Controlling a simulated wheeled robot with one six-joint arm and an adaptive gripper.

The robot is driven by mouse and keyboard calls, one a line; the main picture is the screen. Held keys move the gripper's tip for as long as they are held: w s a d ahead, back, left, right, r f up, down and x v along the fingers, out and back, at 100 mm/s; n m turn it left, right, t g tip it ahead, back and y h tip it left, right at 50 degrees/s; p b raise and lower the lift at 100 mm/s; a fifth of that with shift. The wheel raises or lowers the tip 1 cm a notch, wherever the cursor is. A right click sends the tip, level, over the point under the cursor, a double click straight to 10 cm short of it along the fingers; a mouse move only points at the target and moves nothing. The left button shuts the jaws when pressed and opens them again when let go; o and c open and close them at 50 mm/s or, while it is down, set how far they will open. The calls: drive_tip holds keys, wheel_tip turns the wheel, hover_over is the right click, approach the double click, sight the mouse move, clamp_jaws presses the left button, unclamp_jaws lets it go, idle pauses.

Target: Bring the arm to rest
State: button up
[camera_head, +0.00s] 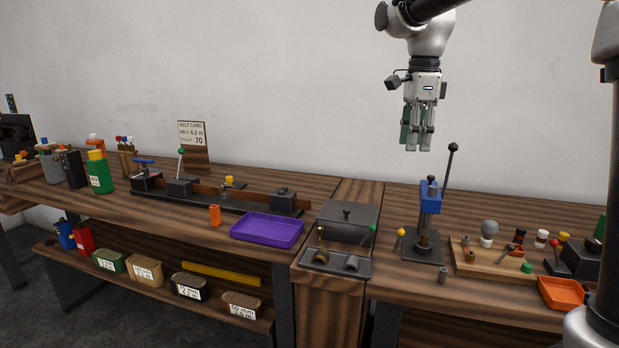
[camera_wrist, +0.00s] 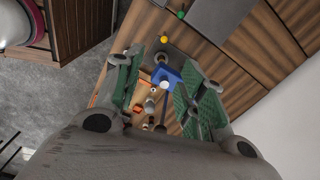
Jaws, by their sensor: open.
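My gripper (camera_head: 417,149) hangs in the air above the workbench, in front of the pale wall, with its fingers pointing down. The press also shows in the wrist view (camera_wrist: 168,76), seen from above between the fingers.
The wooden bench (camera_head: 400,285) holds a purple tray (camera_head: 267,230), a dark block with a two-cup plate (camera_head: 336,262), a wooden board of small parts (camera_head: 490,267) and an orange tray (camera_head: 561,293). A belt card (camera_head: 192,133) stands at the back. The air around my gripper is clear.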

drive_tip(key=s+d+f+n+t, duration=0.1)
drive_tip(key=s+d+f+n, duration=0.2)
drive_tip(key=s+n, duration=0.3)
drive_tip(key=s+d+f+n+t, duration=0.1)
drive_tip(key=s+d+f+n, duration=0.2)
drive_tip(key=s, duration=0.9)
drive_tip(key=s+d+f+n+t, duration=0.2)
drive_tip(key=s+d+n, duration=0.4)
drive_tip(key=s+n, duration=0.3)
drive_tip(key=shift+d+f, duration=0.4)
drive_tip(key=shift+f, duration=0.45)
